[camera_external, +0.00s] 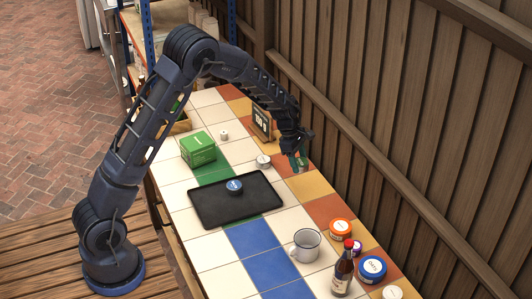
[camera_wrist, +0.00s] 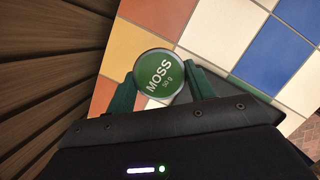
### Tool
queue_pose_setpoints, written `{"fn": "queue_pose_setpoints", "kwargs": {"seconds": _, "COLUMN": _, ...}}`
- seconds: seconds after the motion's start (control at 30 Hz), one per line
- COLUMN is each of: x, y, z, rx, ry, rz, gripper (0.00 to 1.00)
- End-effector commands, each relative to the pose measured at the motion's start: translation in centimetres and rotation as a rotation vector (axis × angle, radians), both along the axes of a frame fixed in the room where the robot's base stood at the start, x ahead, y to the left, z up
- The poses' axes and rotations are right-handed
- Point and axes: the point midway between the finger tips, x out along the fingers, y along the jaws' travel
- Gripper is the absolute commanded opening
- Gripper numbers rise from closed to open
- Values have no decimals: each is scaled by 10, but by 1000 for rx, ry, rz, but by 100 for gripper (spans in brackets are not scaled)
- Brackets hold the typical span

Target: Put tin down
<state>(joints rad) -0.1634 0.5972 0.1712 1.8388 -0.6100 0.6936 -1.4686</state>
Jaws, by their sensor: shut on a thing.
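A round tin with a green lid marked MOSS (camera_wrist: 158,75) is between the two green fingers of my gripper (camera_wrist: 161,85) in the wrist view. My gripper is shut on it. In the external view my gripper (camera_external: 301,162) is low over the right side of the tiled table (camera_external: 215,250), by the fence. The tin is small and mostly hidden by the fingers there. I cannot tell whether its base touches the tiles.
A black tray (camera_external: 212,213) holds a blue-lidded tin (camera_external: 234,186). A white-lidded tin (camera_external: 263,161), dark sign (camera_external: 262,122) and green box (camera_external: 198,149) stand nearby. A mug (camera_external: 305,246), bottle (camera_external: 343,272), orange tin (camera_external: 340,229) and blue tin (camera_external: 372,269) stand at the near end. The wooden fence (camera_external: 400,130) borders the table.

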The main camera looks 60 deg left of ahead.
Motion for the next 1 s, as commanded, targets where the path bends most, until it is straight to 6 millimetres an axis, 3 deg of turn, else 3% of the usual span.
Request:
{"fn": "queue_pose_setpoints", "kwargs": {"seconds": 0.2, "x": 0, "y": 0, "z": 43, "rx": 1, "ry": -2, "rz": 0, "gripper": 30}}
{"fn": "queue_pose_setpoints", "kwargs": {"seconds": 0.53, "x": -11, "y": 4, "z": 65, "rx": 0, "ry": 1, "rz": -65, "gripper": 30}}
{"fn": "queue_pose_setpoints", "kwargs": {"seconds": 0.67, "x": -33, "y": 8, "z": 65, "rx": -1, "ry": 2, "rz": -200, "gripper": 30}}
{"fn": "queue_pose_setpoints", "kwargs": {"seconds": 1.0, "x": -112, "y": 22, "z": 66, "rx": -2, "ry": 2, "rz": -712, "gripper": 30}}
